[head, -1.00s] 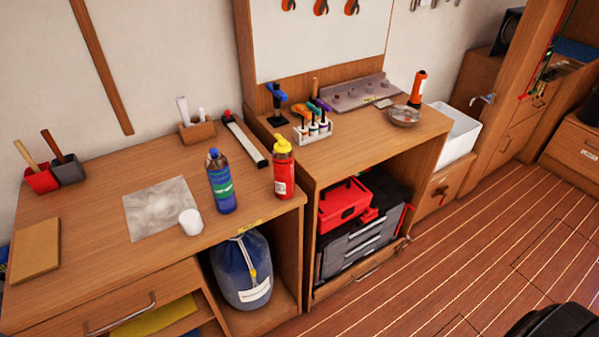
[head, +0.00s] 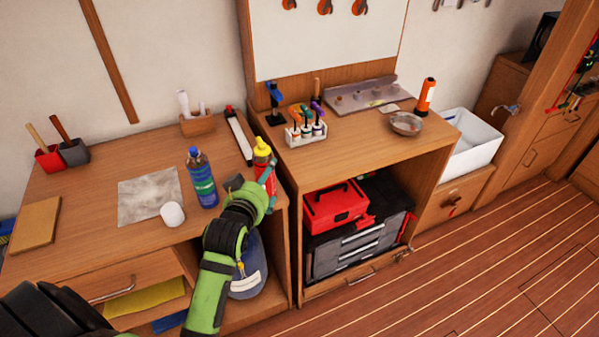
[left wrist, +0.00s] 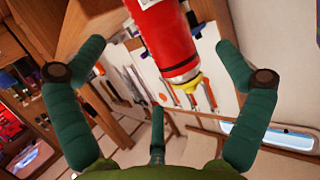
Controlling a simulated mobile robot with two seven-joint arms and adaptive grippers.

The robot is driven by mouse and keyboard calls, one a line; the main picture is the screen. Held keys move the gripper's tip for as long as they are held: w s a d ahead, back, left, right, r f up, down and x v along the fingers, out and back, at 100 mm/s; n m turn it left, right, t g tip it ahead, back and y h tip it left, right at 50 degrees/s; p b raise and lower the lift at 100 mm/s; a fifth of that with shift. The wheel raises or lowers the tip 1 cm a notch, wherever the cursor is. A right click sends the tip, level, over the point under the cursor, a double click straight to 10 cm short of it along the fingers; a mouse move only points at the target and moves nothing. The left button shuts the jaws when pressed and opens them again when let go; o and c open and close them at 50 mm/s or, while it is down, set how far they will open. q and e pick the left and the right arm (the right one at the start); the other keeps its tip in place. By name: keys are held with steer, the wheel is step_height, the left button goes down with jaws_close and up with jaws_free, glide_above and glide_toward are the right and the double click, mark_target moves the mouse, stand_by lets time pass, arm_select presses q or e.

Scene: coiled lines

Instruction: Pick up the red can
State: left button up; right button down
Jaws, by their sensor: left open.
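The red can (head: 264,158), with a yellow cap, stands upright near the right front corner of the left bench. My left gripper (head: 254,185) is at the can from the front and hides its lower part. In the left wrist view the red can (left wrist: 166,38) lies between the spread fingers of the left gripper (left wrist: 168,76), with gaps on both sides. The left gripper is open and holds nothing. My right gripper is not in view.
A blue bottle (head: 201,178) stands just left of the gripper, and a white cup (head: 172,214) farther left. A long tool with a red end (head: 240,138) lies behind the can. The higher right bench (head: 355,150) borders it.

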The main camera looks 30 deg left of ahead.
arm_select(q)
steer(key=p+x, duration=0.2)
steer(key=x, duration=0.4)
steer(key=shift+w, duration=0.45)
steer(key=shift+r, duration=0.1)
steer(key=shift+r, duration=0.1)
steer(key=c, duration=1.5)
